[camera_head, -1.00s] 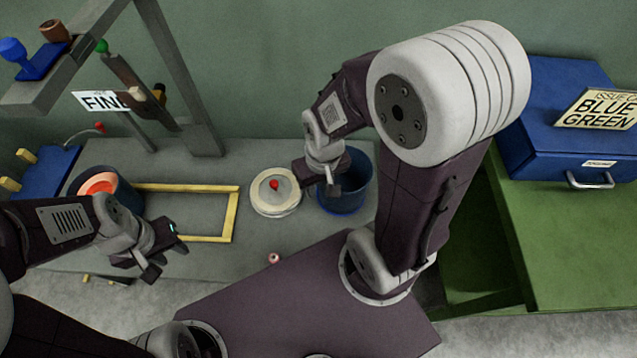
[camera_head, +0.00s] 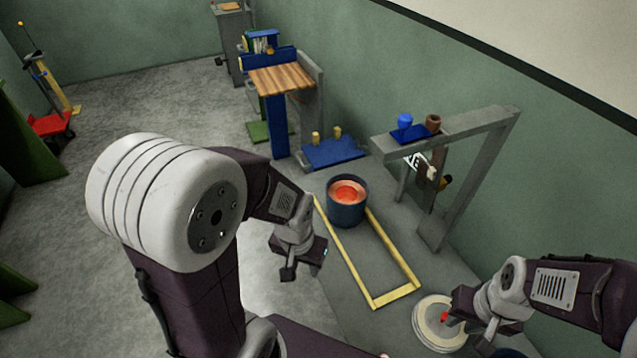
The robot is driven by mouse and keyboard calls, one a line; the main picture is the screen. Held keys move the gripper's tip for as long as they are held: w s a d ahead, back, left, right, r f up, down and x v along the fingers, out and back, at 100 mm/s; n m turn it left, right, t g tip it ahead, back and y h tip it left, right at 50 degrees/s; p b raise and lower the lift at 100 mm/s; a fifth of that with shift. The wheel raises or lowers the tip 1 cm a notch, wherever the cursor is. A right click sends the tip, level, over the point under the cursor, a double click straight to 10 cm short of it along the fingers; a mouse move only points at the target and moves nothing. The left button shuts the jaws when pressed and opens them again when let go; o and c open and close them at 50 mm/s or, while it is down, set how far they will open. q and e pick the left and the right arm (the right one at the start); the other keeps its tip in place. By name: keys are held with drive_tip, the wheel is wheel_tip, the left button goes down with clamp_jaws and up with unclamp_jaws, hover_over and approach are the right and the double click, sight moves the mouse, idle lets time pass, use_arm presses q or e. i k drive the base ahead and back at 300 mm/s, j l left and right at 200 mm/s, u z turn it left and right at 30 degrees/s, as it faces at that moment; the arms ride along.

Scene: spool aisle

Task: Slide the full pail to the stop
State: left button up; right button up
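The full pail (camera_head: 347,211) is dark blue with glowing orange-red contents. It stands upright inside the far end of a yellow rail frame (camera_head: 397,298) on the grey bench. A blue block with two yellow pegs (camera_head: 334,153), possibly the stop, lies beyond the pail with a gap between. My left gripper (camera_head: 305,264) is open and empty, to the left of the frame and nearer than the pail, not touching it. My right gripper (camera_head: 470,318) is at the lower right, beside a pale round disc with a red knob (camera_head: 438,322); whether its fingers are apart is unclear.
A grey gantry (camera_head: 450,128) with a blue knob and a brown cup on top stands right of the pail, hanging parts below it. A wood-topped blue stand (camera_head: 283,80) is behind. Open floor (camera_head: 190,100) lies left. A second dark blue pail is mostly hidden by my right arm.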

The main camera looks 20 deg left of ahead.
sight(348, 194)
drive_tip(key=u, duration=0.5)
drive_tip(key=i+j+u, duration=0.2)
drive_tip(key=i+j, duration=0.5)
drive_tip(key=i+j+z, duration=0.45)
drive_tip(key=i+j, duration=0.15)
drive_tip(key=i, duration=0.1)
